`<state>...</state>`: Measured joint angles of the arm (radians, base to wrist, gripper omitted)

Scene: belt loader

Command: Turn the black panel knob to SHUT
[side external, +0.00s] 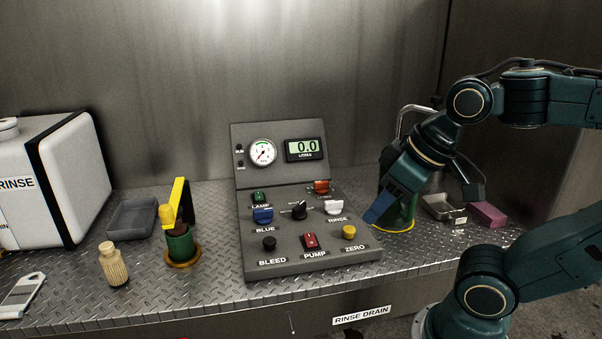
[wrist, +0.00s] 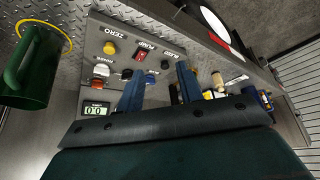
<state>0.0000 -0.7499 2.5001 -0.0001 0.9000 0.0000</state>
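The black panel knob (side external: 300,210) sits in the middle of the sloped grey control panel (side external: 345,257), between a blue switch and a white switch. Its small position labels are too small to read, so I cannot tell its setting. My gripper (side external: 378,212) is to the right of the panel in the side view, apart from the knob. In the wrist view, my gripper (wrist: 158,73) has its two blue fingers spread with nothing between them.
A green mug (wrist: 35,65) stands on a yellow ring beside the panel, close to my gripper. A white RINSE switch (side external: 333,207), red PUMP switch (side external: 310,242) and yellow ZERO button (side external: 349,232) surround the knob. A metal tray (side external: 440,207) and pink block (side external: 488,215) lie right.

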